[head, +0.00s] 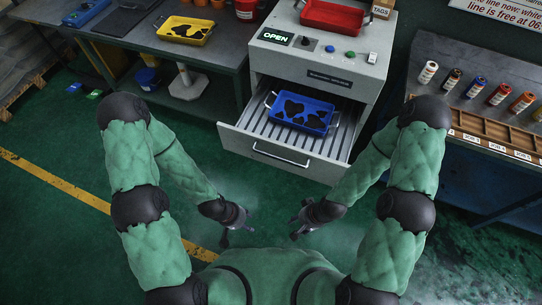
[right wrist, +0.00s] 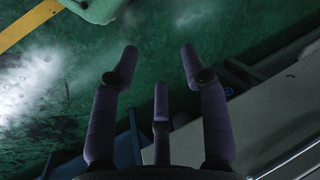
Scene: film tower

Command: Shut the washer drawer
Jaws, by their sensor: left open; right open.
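The washer drawer (head: 235,143) is pulled out from the front of the grey washer (head: 360,80) in the head view. Its front panel carries a bar handle (head: 280,155). A blue tray (head: 317,122) with dark pieces lies inside on the ribbed drawer floor. My left gripper (head: 239,237) is open and empty, in front of the drawer and apart from it. My right gripper (head: 292,228) is open and empty, also short of the drawer front. In the right wrist view the fingers of my right gripper (right wrist: 159,54) are spread with nothing between them.
A red tray (head: 333,17) sits on the washer top near a green OPEN sign (head: 275,36). A workbench with a yellow tray (head: 186,31) stands left. A bench with several film canisters (head: 475,87) stands right. The green floor before the drawer is clear.

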